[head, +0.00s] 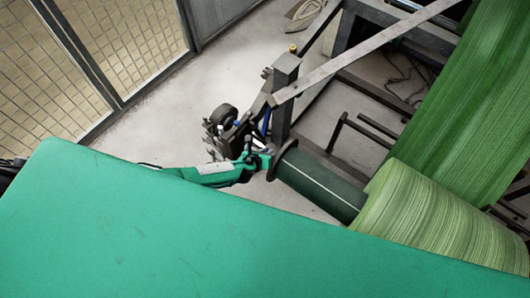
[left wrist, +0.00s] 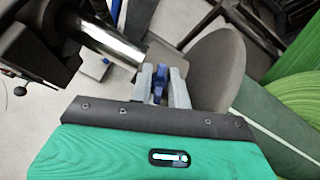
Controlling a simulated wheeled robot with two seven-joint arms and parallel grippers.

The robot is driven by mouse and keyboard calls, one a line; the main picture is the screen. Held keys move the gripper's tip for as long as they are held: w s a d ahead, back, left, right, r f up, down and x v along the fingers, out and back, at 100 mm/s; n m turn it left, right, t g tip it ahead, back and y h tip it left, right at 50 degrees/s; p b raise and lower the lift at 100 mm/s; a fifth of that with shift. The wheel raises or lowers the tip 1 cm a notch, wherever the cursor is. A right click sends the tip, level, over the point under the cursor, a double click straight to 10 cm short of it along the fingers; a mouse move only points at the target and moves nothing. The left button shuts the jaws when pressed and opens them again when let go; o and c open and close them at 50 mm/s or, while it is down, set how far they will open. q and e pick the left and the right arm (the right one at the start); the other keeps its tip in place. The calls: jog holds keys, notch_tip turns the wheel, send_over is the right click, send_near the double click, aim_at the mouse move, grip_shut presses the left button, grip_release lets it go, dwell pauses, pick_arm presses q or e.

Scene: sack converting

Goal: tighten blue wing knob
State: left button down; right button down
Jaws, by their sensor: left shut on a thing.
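The blue wing knob (left wrist: 160,84) shows in the left wrist view, between the two grey fingers of my left gripper (left wrist: 163,88). The fingers are shut on it. Part of the knob is hidden by the fingers. In the head view my left gripper (head: 262,160) is at the end of the green arm, beside the post and the near end of the dark green roll. The knob is too small to make out surely there. My right gripper is in neither view.
A shiny metal shaft (left wrist: 100,42) and a dark round disc (left wrist: 219,70) flank the gripper closely. The dark green roll (head: 318,184) and striped green fabric roll (head: 420,215) lie to the right. A steel post (head: 283,95) stands behind. A mesh fence (head: 50,70) stands left, past open floor.

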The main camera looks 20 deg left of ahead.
pick_arm(q)
jog(key=shift+m+h, duration=0.4)
jog(key=shift+m, duration=1)
jog(key=c, duration=1.3)
grip_release()
jog(key=shift+s+a+r, duration=0.1)
jog(key=shift+s+r, duration=0.25)
jog(key=p+v, duration=0.2)
jog(key=v, duration=1)
jog(key=shift+s+a+r+p, duration=0.15)
jog(key=shift+s+r+p, duration=0.05)
jog(key=shift+s+p, duration=0.1)
